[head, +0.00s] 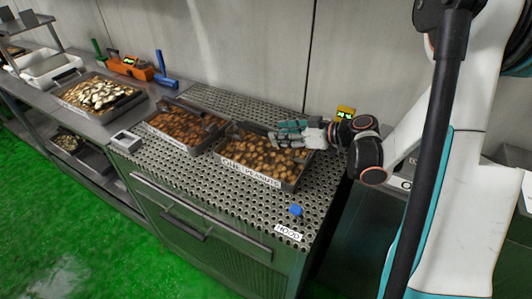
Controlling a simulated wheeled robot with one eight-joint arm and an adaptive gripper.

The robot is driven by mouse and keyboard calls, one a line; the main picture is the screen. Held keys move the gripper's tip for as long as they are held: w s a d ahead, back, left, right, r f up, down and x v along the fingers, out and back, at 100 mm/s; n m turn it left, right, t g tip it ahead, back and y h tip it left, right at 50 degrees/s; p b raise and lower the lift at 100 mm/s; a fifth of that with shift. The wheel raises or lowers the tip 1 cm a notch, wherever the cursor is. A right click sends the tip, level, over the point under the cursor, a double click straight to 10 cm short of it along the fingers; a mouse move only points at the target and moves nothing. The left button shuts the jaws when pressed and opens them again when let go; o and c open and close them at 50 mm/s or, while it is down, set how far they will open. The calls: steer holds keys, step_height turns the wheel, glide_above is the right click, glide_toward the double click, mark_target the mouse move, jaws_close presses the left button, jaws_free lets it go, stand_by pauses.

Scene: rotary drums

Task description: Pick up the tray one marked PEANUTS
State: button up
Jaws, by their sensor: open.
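A metal tray (301,167) of light brown nuts sits on the perforated metal table (225,195). A white label (250,174) runs along its front wall; its lettering is too small to read surely. My gripper (278,137) reaches in from the right, over the tray's back right part. Its fingers are open, with teal and grey parts. I cannot tell whether they touch the tray or its dark handle (254,128). A second metal tray (180,145) of darker brown nuts stands just to the left.
A third tray (72,104) with pale pieces lies on the left counter, near an orange device (131,67) and a blue tool (163,71). A yellow display (345,113) stands behind my wrist.

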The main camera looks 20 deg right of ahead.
steer(key=b+x, duration=0.1)
steer(key=x, duration=0.1)
steer(key=b+x, duration=0.1)
steer(key=x, duration=0.2)
steer(key=shift+f, duration=0.3)
steer(key=shift+r, duration=0.1)
jaws_close()
